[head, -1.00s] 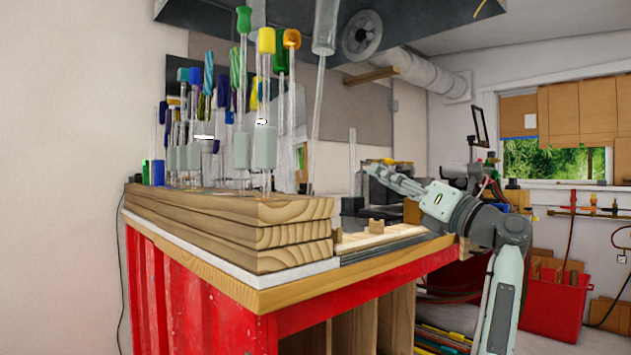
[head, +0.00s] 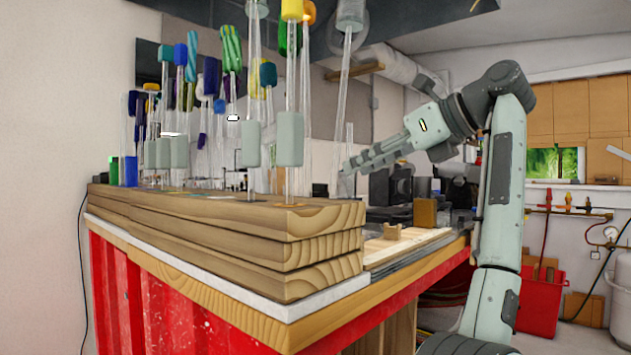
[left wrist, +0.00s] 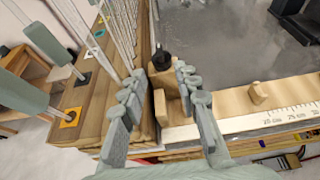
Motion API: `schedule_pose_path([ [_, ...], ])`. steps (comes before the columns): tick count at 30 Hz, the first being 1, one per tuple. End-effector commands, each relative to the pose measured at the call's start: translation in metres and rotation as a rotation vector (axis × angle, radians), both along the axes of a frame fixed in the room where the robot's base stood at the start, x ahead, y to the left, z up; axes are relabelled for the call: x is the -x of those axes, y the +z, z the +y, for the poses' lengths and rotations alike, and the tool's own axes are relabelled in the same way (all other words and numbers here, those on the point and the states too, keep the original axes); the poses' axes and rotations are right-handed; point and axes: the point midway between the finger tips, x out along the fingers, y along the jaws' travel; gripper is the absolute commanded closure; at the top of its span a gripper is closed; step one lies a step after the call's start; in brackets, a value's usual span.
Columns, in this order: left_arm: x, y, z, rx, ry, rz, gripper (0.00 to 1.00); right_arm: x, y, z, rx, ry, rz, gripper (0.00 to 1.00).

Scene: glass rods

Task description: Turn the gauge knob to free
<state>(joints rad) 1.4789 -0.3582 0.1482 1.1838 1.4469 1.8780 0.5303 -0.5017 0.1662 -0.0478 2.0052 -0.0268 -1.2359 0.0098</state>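A small black knob (left wrist: 162,60) stands on a wooden block (left wrist: 172,82) at the end of a pale wooden ruler strip (left wrist: 235,122) in the left wrist view. My left gripper (left wrist: 160,72) is open, its two fingers on either side of the block, with the knob just beyond the fingertips. I cannot tell whether a finger touches the block. In the head view my left gripper (head: 352,166) reaches leftward over the bench, behind the rods. The ruler strip (head: 408,247) shows there too; I cannot make out the knob. My right gripper is not in view.
Upright glass rods (head: 292,95) with coloured tops crowd the stacked wooden boards (head: 290,256), close beside my left gripper. A small wooden stop (left wrist: 259,93) sits on the ruler.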

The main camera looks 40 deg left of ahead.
Motion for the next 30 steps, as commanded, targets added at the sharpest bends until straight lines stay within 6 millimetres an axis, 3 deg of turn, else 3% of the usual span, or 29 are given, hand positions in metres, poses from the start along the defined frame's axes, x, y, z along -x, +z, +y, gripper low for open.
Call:
schedule_pose_path([
  [5, -0.001, -0.004, 0.007, 0.004, 0.001, 0.001, 0.69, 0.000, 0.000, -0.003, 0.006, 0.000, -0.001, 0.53],
  [18, -0.005, -0.027, 0.065, 0.002, 0.001, 0.000, 0.69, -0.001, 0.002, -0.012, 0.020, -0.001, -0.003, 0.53],
  [30, -0.005, -0.030, 0.072, 0.002, 0.000, 0.000, 0.71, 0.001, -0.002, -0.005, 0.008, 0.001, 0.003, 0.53],
])
